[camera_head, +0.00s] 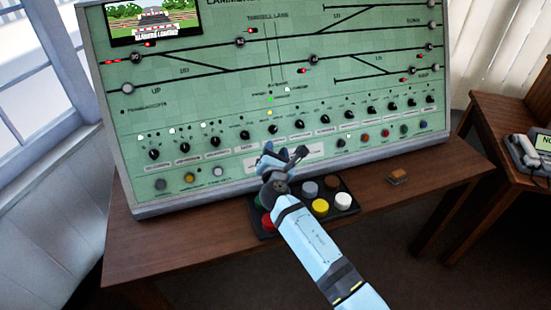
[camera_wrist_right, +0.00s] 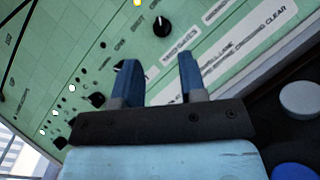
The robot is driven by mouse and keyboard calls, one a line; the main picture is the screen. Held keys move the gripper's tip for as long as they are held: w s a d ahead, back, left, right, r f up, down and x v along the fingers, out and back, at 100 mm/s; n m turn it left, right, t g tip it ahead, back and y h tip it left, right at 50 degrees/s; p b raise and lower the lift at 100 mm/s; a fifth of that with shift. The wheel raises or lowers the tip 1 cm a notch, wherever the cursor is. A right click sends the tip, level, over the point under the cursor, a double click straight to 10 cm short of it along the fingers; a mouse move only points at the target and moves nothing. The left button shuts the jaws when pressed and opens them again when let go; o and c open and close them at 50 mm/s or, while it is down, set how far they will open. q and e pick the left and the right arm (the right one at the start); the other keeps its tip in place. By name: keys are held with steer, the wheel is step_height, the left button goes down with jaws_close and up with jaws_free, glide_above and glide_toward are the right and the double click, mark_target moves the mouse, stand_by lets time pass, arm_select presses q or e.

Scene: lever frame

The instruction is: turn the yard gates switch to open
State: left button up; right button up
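The green control panel (camera_head: 290,85) carries a row of black rotary knobs, each with a small white label below. In the right wrist view, one black knob (camera_wrist_right: 161,27) stands above a label (camera_wrist_right: 180,46) that seems to read yard gates; its exact setting is too small to tell. Another knob (camera_wrist_right: 130,66) is partly hidden behind a finger. My right gripper (camera_head: 284,152) is in front of the panel's lower middle, below the knob row. In the wrist view, its two blue fingers (camera_wrist_right: 157,75) are apart with nothing between them. My left gripper is not in view.
A black box with coloured push buttons (camera_head: 320,206) lies on the wooden desk (camera_head: 190,240) under my right arm. A small brown object (camera_head: 398,177) lies to its right. A telephone (camera_head: 526,155) stands on a side table. A screen (camera_head: 152,20) tops the panel's left.

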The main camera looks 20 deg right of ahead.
steer(key=v, duration=0.4)
stand_by(0.3)
steer(key=s+f+m+g+y, duration=0.3)
steer(key=s+f+m, duration=0.45)
steer(key=s, duration=0.35)
steer(key=s+f+m+g+y, duration=0.2)
steer(key=s+f+m+y, duration=0.1)
steer(key=s+f+m, duration=0.6)
steer(key=s+f+m+g+y, duration=0.1)
steer(key=s+m+y, duration=0.35)
steer(key=s, duration=0.75)
step_height(320, 180, up, 12)
steer(key=s+m+h+p, duration=0.1)
steer(key=m+p, duration=0.1)
steer(key=p, duration=1)
steer(key=shift+s+d+f+h+p, duration=0.25)
steer(key=shift+s+d+h+p, duration=0.1)
steer(key=shift+d, duration=0.05)
